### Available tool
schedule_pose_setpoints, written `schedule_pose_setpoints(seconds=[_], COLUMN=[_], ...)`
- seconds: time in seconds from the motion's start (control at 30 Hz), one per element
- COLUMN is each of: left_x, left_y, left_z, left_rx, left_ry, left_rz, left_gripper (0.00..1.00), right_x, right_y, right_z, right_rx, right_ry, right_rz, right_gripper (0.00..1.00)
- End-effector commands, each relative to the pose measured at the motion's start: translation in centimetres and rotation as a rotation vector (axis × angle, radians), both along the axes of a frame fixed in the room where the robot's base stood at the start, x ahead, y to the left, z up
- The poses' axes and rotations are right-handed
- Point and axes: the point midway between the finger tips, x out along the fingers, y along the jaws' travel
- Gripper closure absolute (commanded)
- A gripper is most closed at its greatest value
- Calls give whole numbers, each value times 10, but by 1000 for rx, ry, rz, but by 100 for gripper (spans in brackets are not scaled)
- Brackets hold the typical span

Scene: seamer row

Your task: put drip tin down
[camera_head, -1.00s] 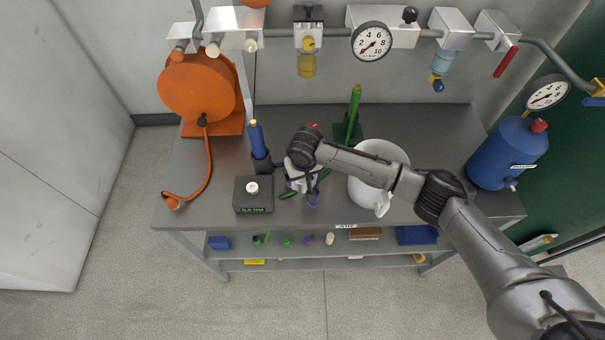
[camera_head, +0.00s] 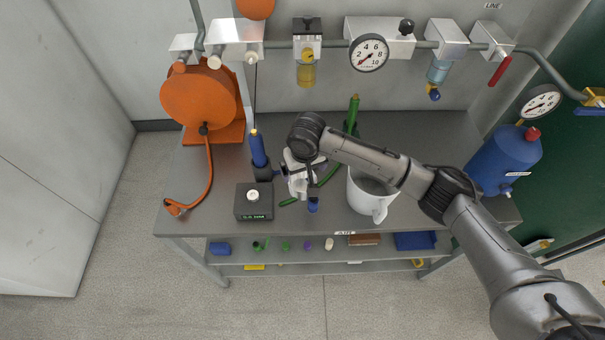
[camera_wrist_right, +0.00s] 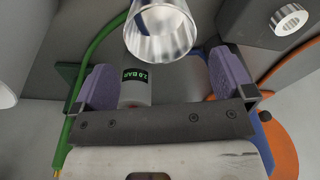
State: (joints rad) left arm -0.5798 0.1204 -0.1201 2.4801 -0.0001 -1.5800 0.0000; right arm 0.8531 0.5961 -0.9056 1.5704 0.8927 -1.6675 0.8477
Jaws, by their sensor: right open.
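My right gripper (camera_head: 303,190) hangs over the middle of the bench, between the small grey box and the white jug. In the right wrist view its two purple-padded fingers (camera_wrist_right: 165,85) stand apart. A pale grey cylinder with a green-lettered dark label (camera_wrist_right: 135,88) shows between them; I cannot tell whether it touches a finger. A shiny metal cylinder (camera_wrist_right: 162,32), possibly the drip tin, shows beyond the fingers at the top of that view. In the head view the gripper and arm hide that area, and I cannot single out the tin there. My left gripper is out of view.
The grey box (camera_head: 254,206) with a white knob and the blue upright tool (camera_head: 258,150) stand left of the gripper. The white jug (camera_head: 367,200) stands right, partly under my arm.

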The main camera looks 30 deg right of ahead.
Motion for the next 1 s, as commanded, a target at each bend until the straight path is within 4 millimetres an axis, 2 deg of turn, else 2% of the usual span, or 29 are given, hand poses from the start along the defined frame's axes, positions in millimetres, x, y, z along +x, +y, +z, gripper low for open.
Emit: schedule_pose_setpoints(seconds=[0.1,0.33,0.87,1.0], left_x=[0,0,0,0], left_y=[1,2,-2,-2], left_z=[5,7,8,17], left_rx=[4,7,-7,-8], left_ry=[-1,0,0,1], left_rz=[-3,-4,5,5], left_gripper=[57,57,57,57], right_x=[-2,-4,-4,-8], right_y=[0,1,1,14], right_z=[17,32,33,28], right_rx=[1,-1,0,13], right_ry=[-1,0,-1,-44], right_rz=[0,0,1,29], right_gripper=[0,0,0,0])
